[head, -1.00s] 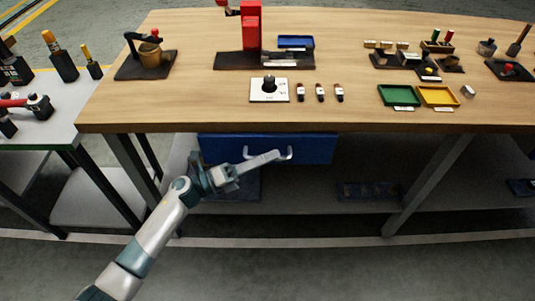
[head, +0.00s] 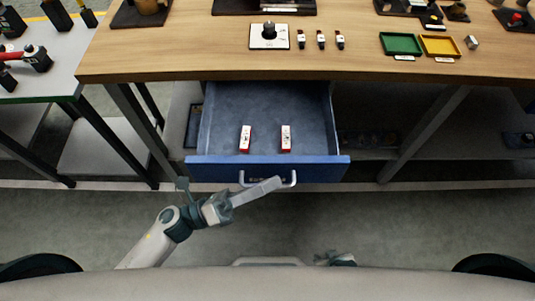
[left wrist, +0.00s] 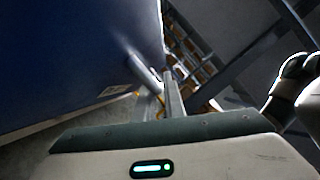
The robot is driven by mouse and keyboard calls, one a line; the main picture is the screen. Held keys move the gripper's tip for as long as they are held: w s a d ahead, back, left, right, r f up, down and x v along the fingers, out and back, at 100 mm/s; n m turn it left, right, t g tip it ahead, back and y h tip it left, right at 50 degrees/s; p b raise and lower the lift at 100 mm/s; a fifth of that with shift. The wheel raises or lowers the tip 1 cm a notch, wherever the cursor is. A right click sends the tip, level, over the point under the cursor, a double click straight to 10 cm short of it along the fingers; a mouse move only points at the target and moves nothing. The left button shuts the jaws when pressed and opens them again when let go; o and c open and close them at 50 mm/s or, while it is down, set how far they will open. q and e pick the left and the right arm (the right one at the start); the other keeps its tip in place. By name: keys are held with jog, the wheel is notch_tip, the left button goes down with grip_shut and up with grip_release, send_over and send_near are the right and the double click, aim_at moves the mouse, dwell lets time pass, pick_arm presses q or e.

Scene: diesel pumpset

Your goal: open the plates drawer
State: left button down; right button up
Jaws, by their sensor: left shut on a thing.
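The blue drawer (head: 268,171) under the workbench stands pulled out, its inside open to view. Two small red-and-white items lie in it, one left (head: 245,139) and one right (head: 286,138). My left gripper (head: 264,188) is shut on the drawer's pale bar handle (head: 290,180). In the left wrist view the fingers (left wrist: 160,95) meet the handle (left wrist: 143,75) beside the blue front (left wrist: 80,60). A small part of my right gripper (head: 336,259) seems to show at the bottom of the head view, mostly hidden; its jaws cannot be made out.
The wooden workbench (head: 370,62) above carries a switch plate (head: 268,36), a green tray (head: 401,44) and a yellow tray (head: 439,46). A table leg (head: 425,130) stands right of the drawer. A side table (head: 60,60) is at the left. The floor before the drawer is clear.

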pick_arm(q)
jog(key=shift+s, duration=2.3)
jog(key=c, duration=2.1)
grip_release()
jog(key=shift+a, duration=0.1)
